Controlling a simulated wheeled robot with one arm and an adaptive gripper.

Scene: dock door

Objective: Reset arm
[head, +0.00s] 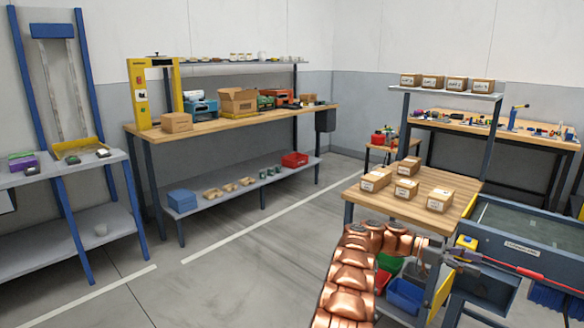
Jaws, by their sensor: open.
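My copper-coloured arm (352,275) rises from the bottom middle of the head view and bends to the right at its top.
Several small cartons (407,188) sit on the packing table. A blue-framed machine (525,235) with a red rod (530,273) stands close at right. A workbench (230,118) and grey shelves (60,170) stand at left. The floor (240,270) left of my arm is clear.

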